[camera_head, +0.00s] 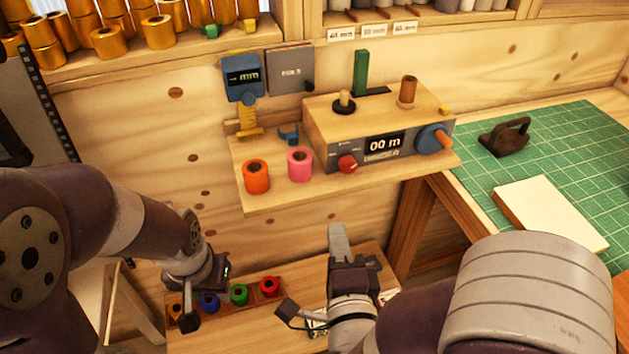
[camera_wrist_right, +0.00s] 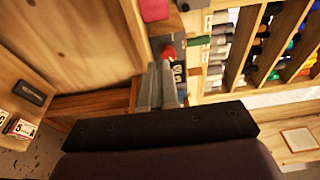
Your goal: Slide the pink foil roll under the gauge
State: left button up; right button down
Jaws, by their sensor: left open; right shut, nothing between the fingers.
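The pink foil roll (camera_head: 299,165) stands upright on the wooden shelf, right of an orange roll (camera_head: 256,176). The gauge (camera_head: 242,78) is a blue box with an "mm" display on the back wall, up and left of the pink roll. A yellow piece (camera_head: 248,122) sits below it. My left gripper (camera_head: 210,282) is open and low, by the small coloured rolls. My right gripper (camera_head: 339,238) is shut and empty, in front of and below the shelf. Its closed fingers also show in the right wrist view (camera_wrist_right: 161,88), where a pinkish piece is cut by the top edge.
A wooden machine (camera_head: 370,125) with a "00 m" display, red knob (camera_head: 347,163) and blue crank (camera_head: 433,139) stands right of the pink roll. A small blue bracket (camera_head: 289,135) is behind it. A green cutting mat (camera_head: 545,150) lies at right. Gold rolls line the upper shelf.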

jog(key=p, duration=0.1)
send_near(298, 175)
jog(key=w+d, duration=0.2)
jog(key=d, duration=0.1)
jog(key=w+d, duration=0.2)
jog(key=shift+w+r, duration=0.1)
jog(key=shift+r, duration=0.25)
jog(key=w+a, duration=0.2)
jog(key=a, duration=0.1)
jog(key=shift+w+p, duration=0.2)
jog(key=shift+p, duration=0.15)
jog(key=shift+w+a+f, duration=0.1)
jog(key=shift+w+a, duration=0.05)
jog(key=shift+a, duration=0.05)
jog(key=shift+w+a+f+b, duration=0.2)
jog(key=shift+w+a+b, duration=0.85)
jog(key=shift+a, duration=0.2)
jog(key=shift+a+r, duration=0.1)
jog(key=shift+r, duration=0.05)
